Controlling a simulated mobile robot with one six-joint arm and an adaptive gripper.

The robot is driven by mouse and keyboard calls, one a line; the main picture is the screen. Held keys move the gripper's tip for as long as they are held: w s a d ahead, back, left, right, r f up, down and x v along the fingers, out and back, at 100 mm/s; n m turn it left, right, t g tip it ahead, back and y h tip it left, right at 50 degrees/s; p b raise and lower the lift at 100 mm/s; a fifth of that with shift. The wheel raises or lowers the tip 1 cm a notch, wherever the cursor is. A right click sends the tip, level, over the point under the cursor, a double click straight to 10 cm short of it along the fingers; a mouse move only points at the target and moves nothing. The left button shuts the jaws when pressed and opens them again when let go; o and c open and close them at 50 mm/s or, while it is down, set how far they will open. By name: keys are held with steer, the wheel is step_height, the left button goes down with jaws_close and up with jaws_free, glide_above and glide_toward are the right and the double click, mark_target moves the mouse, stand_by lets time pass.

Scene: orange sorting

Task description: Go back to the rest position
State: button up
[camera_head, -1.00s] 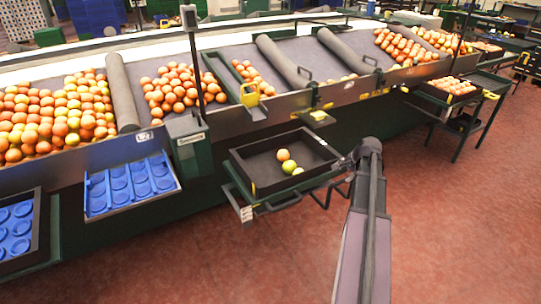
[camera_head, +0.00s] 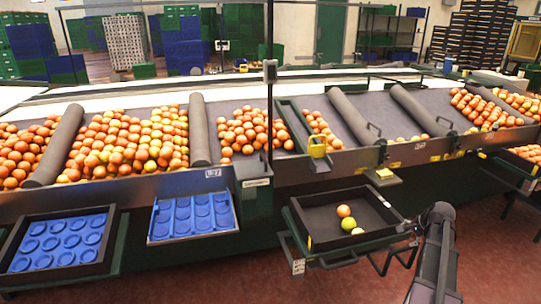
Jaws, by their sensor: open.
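My arm reaches up from the bottom right of the head view, with its dark end beside the right edge of a black tray (camera_head: 383,209). The fingers of my gripper cannot be made out in this view. In the tray lie an orange (camera_head: 343,211), a yellow-green fruit (camera_head: 348,225) and part of another fruit (camera_head: 357,231), close together. The tray sits on a green stand in front of the sorting line.
The sloped sorting table (camera_head: 245,170) with piles of oranges and grey roller dividers runs across the view. A blue tray (camera_head: 193,217) and a black crate with a blue insert (camera_head: 65,242) stand at the left. The red floor (camera_head: 200,280) in front is clear.

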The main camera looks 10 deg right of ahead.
steer(key=a+n+g, duration=0.1)
steer(key=a+n, duration=0.1)
steer(key=a, duration=0.5)
steer(key=a+f+n+g, duration=0.1)
steer(key=a+n, duration=0.2)
steer(key=a, duration=0.5)
steer(key=a+n+y, duration=0.1)
steer(key=a+n, duration=0.1)
steer(key=a, duration=0.6)
steer(key=shift+w+a+f+n+g, duration=0.15)
steer(key=shift+w+f+n+g, duration=0.15)
steer(key=shift+w+n+g, duration=0.1)
steer(key=s+a+n+g, duration=0.1)
steer(key=s+a+n, duration=0.2)
steer(key=a, duration=0.4)
steer(key=s+a+n+g+h, duration=0.1)
steer(key=s+a+n, duration=0.2)
steer(key=a, duration=0.4)
steer(key=s+a+n+g, duration=0.1)
steer(key=s+a+n, duration=0.2)
steer(key=a, duration=0.4)
step_height(320, 180, up, 16)
steer(key=p, duration=1.6)
steer(key=shift+a+p, duration=0.15)
steer(key=shift+p, duration=0.25)
